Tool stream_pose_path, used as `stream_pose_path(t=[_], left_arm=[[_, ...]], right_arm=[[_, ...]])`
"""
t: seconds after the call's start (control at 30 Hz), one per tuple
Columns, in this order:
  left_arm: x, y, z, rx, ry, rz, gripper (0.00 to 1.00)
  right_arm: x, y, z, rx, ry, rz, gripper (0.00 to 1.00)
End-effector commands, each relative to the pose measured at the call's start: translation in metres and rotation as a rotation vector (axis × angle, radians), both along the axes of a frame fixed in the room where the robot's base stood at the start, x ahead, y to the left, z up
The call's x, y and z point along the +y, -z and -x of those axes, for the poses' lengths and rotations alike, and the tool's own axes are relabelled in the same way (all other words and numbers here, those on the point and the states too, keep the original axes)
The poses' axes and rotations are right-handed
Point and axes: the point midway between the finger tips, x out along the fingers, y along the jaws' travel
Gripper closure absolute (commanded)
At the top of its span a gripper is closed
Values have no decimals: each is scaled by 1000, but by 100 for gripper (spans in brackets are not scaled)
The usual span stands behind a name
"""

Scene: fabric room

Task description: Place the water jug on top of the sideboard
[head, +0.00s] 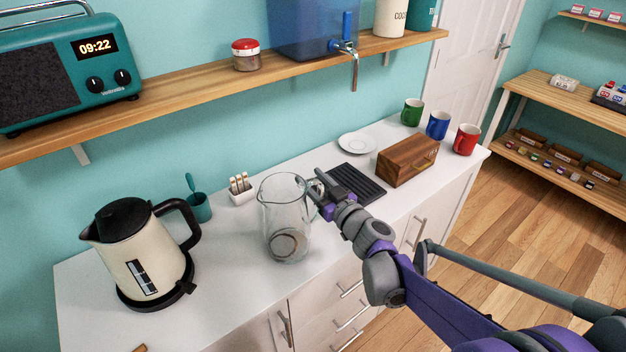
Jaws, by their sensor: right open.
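The water jug (286,222) is clear glass and stands upright on the white sideboard top (230,268), near its front edge and right of the kettle. Its handle is on its right side. My right gripper (318,184) is open at the jug's handle, with its fingers beside or around it; I cannot tell whether they touch. My left gripper is not in view.
A cream kettle (145,262) stands left of the jug. A green cup (198,207), a white holder (241,190), a black drip mat (356,184), a white saucer (357,144), a wooden box (407,161) and mugs (438,126) are also there. A shelf (200,84) hangs above.

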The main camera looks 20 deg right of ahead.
Motion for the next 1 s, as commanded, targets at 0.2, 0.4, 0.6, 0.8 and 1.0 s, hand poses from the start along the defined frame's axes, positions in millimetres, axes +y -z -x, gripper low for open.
stream_pose_path(t=[0.2,0.4,0.6,0.8,1.0], left_arm=[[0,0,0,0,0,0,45],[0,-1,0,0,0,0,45],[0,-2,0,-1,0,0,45],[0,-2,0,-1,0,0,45],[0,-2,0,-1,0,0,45]], right_arm=[[-7,-1,19,0,2,1,47],[-21,0,61,0,3,1,47],[-34,0,96,0,4,1,47],[-38,1,112,0,1,0,47],[-31,3,118,24,-22,-2,47]])
